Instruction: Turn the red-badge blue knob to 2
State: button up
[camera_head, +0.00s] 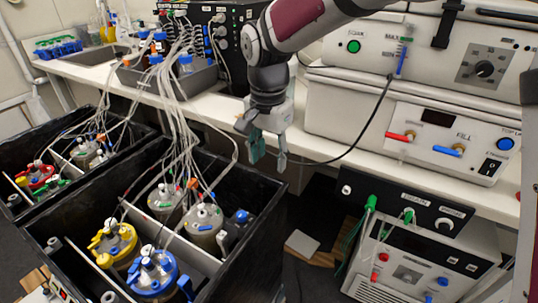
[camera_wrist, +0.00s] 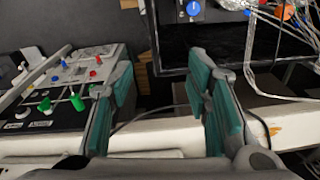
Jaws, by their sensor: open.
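I cannot make out for sure which blue knob has the red badge, nor any number 2. In the head view a blue round knob (camera_head: 505,143) is on the white bench machine's front panel, right of a blue lever (camera_head: 449,150). Another blue knob (camera_head: 241,215) is in the near black bin; a blue knob (camera_wrist: 193,8) also shows at the top of the wrist view. My gripper (camera_head: 269,152) hangs above the bench's front edge, open and empty, apart from all these. Its teal-padded fingers show spread in the wrist view (camera_wrist: 163,85).
Black bins (camera_head: 160,240) with several lidded vessels and tubes stand at the left. A lower box (camera_head: 410,265) with green plugs stands at the right below the bench (camera_head: 350,165). A black cable (camera_head: 345,155) runs along the bench by my gripper.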

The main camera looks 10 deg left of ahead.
jog(key=m+b, duration=0.1)
send_near(241, 214)
jog(key=shift+g, duration=0.4)
jog(key=f, duration=0.6)
jog(key=f+b, duration=0.1)
jog(key=f, duration=0.2)
jog(key=shift+w, duration=0.35)
grip_shut()
